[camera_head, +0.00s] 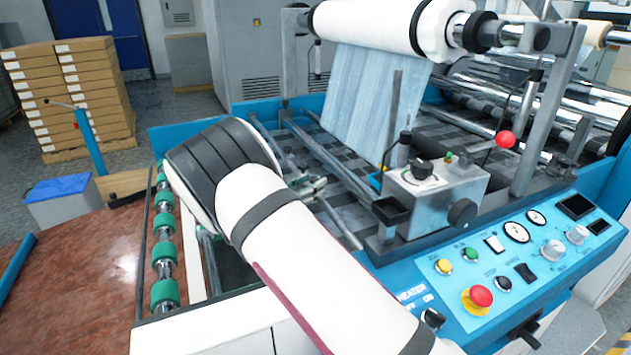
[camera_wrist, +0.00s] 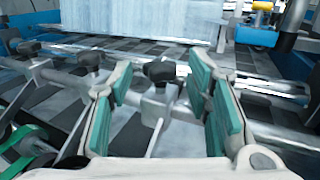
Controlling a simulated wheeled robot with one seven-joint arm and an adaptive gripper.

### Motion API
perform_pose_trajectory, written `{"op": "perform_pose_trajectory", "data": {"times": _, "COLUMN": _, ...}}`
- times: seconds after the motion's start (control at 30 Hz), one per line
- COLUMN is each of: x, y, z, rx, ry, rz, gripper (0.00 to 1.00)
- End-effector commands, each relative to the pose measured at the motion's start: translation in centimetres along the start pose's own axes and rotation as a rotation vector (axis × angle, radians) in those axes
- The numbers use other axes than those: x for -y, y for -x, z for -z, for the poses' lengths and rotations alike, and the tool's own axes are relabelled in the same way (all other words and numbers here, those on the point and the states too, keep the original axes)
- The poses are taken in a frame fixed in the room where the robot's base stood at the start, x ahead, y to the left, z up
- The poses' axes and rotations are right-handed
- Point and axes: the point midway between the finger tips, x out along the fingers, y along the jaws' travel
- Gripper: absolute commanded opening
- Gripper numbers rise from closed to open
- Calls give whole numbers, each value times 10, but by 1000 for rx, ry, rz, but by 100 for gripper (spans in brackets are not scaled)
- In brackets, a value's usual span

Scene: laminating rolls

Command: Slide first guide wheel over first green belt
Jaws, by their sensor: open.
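In the wrist view my gripper (camera_wrist: 160,82) is open, with teal pads on its two fingers. A black knob (camera_wrist: 158,72) on a metal bracket shows between the fingers, apparently not gripped. The bracket sits on a crosswise metal bar (camera_wrist: 265,130). A second black knob (camera_wrist: 88,60) is just left of the left finger, and a third knob (camera_wrist: 28,47) is farther left. Green bands (camera_wrist: 22,138) show at the lower left edge; I cannot tell whether they are the belts. The guide wheel is not clearly seen. In the head view my arm hides most of this area.
In the head view, the blue control panel (camera_head: 515,255) and a grey control box (camera_head: 437,195) stand right of my arm. A film sheet (camera_head: 370,95) hangs from the large white roll (camera_head: 385,22). Green rollers (camera_head: 165,291) line the left edge beside the brown table (camera_head: 85,275).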

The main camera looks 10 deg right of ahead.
Motion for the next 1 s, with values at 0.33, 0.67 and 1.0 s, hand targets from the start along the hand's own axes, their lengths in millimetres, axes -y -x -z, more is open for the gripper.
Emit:
{"op": "perform_pose_trajectory", "data": {"times": 0.33, "x": 0, "y": -23, "z": 0, "rx": 0, "ry": -1, "rz": 0, "gripper": 45}}
{"op": "perform_pose_trajectory", "data": {"times": 0.67, "x": 0, "y": -23, "z": 0, "rx": 0, "ry": -1, "rz": 0, "gripper": 18}}
{"op": "perform_pose_trajectory", "data": {"times": 1.0, "x": 4, "y": -20, "z": -1, "rx": 0, "ry": 2, "rz": 0, "gripper": 0}}
